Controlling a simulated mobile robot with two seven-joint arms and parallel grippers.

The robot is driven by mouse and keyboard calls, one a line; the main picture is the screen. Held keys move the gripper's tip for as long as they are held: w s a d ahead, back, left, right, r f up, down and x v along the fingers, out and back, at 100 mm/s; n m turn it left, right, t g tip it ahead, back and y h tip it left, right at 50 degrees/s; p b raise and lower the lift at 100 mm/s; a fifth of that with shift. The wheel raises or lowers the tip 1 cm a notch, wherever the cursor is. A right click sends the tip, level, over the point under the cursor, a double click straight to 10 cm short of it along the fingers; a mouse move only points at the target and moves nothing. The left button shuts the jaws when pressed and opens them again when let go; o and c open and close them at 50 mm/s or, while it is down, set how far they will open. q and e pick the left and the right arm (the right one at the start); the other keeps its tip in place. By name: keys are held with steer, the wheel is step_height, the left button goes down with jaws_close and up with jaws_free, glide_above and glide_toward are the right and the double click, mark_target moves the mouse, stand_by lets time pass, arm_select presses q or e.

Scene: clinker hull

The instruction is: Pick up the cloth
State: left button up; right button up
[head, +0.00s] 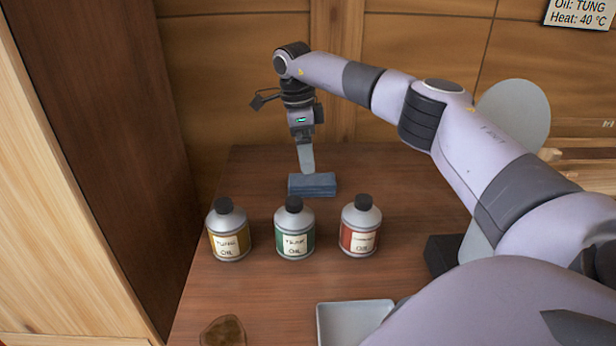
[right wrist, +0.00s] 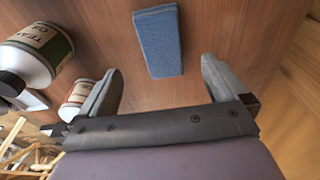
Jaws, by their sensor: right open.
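The cloth (head: 312,184) is a folded blue-grey block lying on the wooden table, behind the row of bottles. My right gripper (head: 307,170) points down just above and behind it in the head view. In the right wrist view the cloth (right wrist: 157,42) lies ahead of the fingertips, roughly centred between them. My right gripper (right wrist: 160,80) is open with nothing between its fingers. Whether a finger touches the cloth cannot be told. My left gripper is not in view.
Three bottles with black caps, one yellow-banded (head: 229,232), one green-banded (head: 294,230) and one red-banded (head: 360,228), stand in front of the cloth. A pale tray (head: 352,322) and a brown piece (head: 224,330) lie at the front. A wooden wall (head: 250,80) rises behind.

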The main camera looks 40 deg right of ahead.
mark_target(311, 180)
steer(key=shift+s+f, duration=0.15)
steer(key=shift+f, duration=0.5)
steer(key=f, duration=0.4)
steer(key=d+f, duration=0.1)
steer(key=shift+s+f, duration=0.15)
steer(key=shift+f, duration=0.25)
steer(key=c, duration=1.1)
